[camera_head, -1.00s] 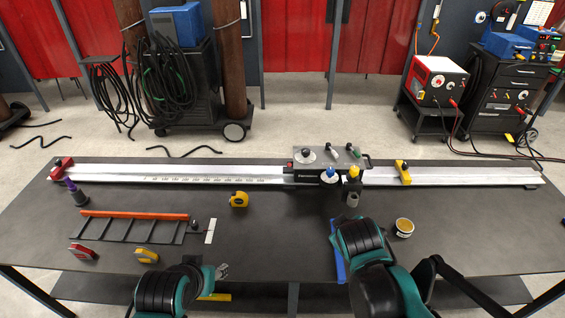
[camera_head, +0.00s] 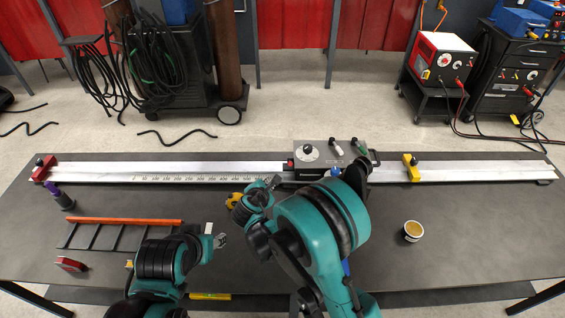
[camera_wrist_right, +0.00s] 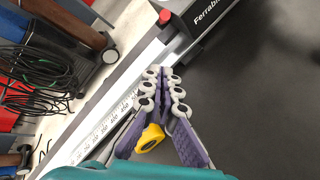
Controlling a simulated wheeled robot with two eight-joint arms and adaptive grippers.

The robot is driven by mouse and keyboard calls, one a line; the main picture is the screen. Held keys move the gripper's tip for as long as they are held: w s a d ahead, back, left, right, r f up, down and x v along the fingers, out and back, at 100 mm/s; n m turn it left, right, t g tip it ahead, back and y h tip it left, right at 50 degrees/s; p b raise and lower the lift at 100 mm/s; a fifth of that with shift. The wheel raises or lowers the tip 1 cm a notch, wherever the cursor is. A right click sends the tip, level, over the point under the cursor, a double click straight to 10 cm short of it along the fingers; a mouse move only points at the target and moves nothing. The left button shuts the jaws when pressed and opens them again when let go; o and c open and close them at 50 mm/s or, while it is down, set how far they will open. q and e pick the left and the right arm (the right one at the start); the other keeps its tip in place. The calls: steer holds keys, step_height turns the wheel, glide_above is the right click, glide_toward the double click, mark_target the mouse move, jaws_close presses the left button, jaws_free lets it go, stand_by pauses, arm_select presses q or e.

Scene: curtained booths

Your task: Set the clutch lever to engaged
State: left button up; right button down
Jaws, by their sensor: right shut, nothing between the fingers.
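The dark carriage (camera_head: 322,174) sits on the long rail. Its grey top holds a round dial (camera_head: 307,152), a lever with a white grip (camera_head: 336,148) and one with a green grip (camera_head: 358,145). I cannot tell which is the clutch lever. My right arm hides the carriage's front right part. My right gripper (camera_head: 274,184) is shut and empty, just in front of the rail, left of the carriage. In the right wrist view, the right gripper (camera_wrist_right: 163,76) points toward the carriage's red end knob (camera_wrist_right: 166,17). My left gripper (camera_head: 221,240) is low over the table; its jaw state is unclear.
The scaled rail (camera_head: 200,172) spans the table, with a red stop (camera_head: 43,169) and a yellow stop (camera_head: 412,168). A yellow tape measure (camera_head: 233,200) lies beside my right gripper. A cup (camera_head: 412,231) stands right.

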mark_target(291, 162)
steer(key=shift+w+a+f, duration=0.2)
steer(key=shift+a+f, duration=0.05)
steer(key=shift+a, duration=0.05)
steer(key=w+d+f+b, duration=0.1)
steer(key=w+d, duration=0.1)
steer(key=w, duration=0.3)
steer(key=w+d+f+b, duration=0.1)
steer(key=w+d+f, duration=0.1)
steer(key=w+d, duration=0.1)
steer(key=shift+w+d+f+b, duration=0.15)
steer(key=shift+w+f+b, duration=0.2)
steer(key=shift+w, duration=0.5)
steer(key=shift+r, duration=0.2)
steer(key=shift+w+r+p, duration=0.15)
steer(key=shift+r+p, duration=0.1)
steer(key=shift+p, duration=0.1)
